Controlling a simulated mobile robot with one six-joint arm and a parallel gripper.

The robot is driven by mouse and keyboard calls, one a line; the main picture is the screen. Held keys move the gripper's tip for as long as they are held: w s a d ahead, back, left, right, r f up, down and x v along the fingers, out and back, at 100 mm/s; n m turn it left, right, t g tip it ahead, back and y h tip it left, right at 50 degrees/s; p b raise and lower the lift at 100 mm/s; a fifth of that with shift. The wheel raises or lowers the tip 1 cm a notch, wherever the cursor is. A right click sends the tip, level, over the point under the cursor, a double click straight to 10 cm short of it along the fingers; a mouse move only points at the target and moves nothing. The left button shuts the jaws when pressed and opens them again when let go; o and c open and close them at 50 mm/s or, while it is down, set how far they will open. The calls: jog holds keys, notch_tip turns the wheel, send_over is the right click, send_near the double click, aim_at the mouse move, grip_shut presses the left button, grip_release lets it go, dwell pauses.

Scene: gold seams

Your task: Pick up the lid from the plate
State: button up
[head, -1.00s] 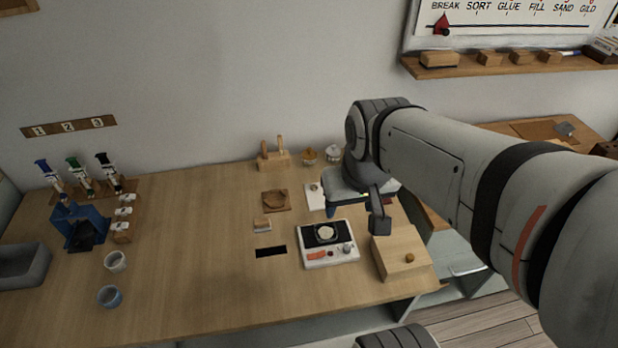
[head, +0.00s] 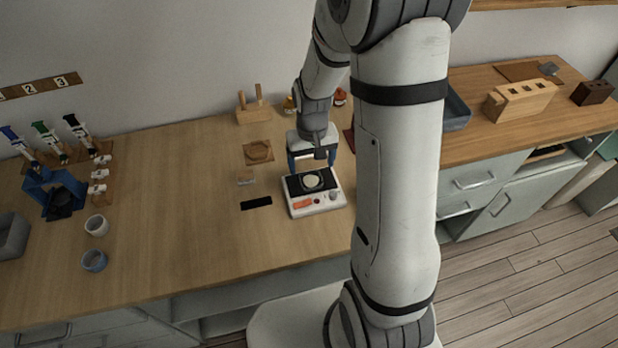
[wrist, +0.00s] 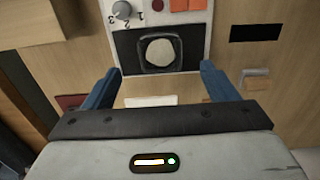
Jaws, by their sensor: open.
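The lid (head: 312,181) is a small pale cream disc. It rests on the black top of a white plate unit (head: 316,208) with a knob and red-orange parts on its front. In the wrist view the lid (wrist: 158,52) lies inside a dark rounded frame on the black plate surface (wrist: 126,44). My gripper (head: 312,164) has two blue fingers, spread wide and empty. In the wrist view the gripper (wrist: 160,72) points at the plate, with the lid between the lines of the fingers but beyond the tips. I see no contact.
The table between is clear.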

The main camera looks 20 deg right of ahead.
aim_at(312, 182)
jog(key=shift+s+f+p, duration=0.15)
jog(key=shift+f+p, duration=0.25)
jog(key=shift+f, duration=2.4)
jog(key=shift+c, duration=0.2)
jog(key=c, duration=1.1)
